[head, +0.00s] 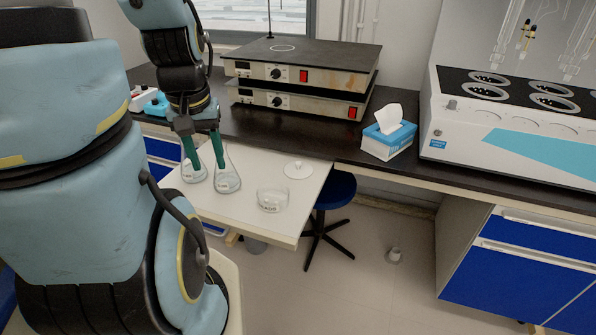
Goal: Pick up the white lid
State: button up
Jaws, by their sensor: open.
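The white lid (298,170) lies flat on the pale pull-out board (270,231), near its back right edge. It is round, with a small knob in the middle. My gripper (207,166) points down over the left part of the board, its two green fingers apart. It is to the left of the lid and well away from it. The fingers overlap two glass flasks in the picture, and I cannot tell whether they touch them.
The left flask (194,172) and right flask (227,181) stand below my gripper. A clear glass dish (272,201) stands in front of the lid. Stacked hot plates (300,75) and a blue tissue box (388,141) sit on the dark bench behind. A blue stool (337,190) is beside the board.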

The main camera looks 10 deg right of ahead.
aim_at(297, 170)
jog(key=l, duration=1.55)
jog(key=l+u, duration=0.15)
jog(key=u, duration=0.25)
jog(key=l+u, duration=0.15)
jog(key=u, duration=0.25)
jog(key=l+u, duration=0.15)
jog(key=u, duration=0.2)
jog(key=k+l+u, duration=0.1)
jog(key=u, duration=0.3)
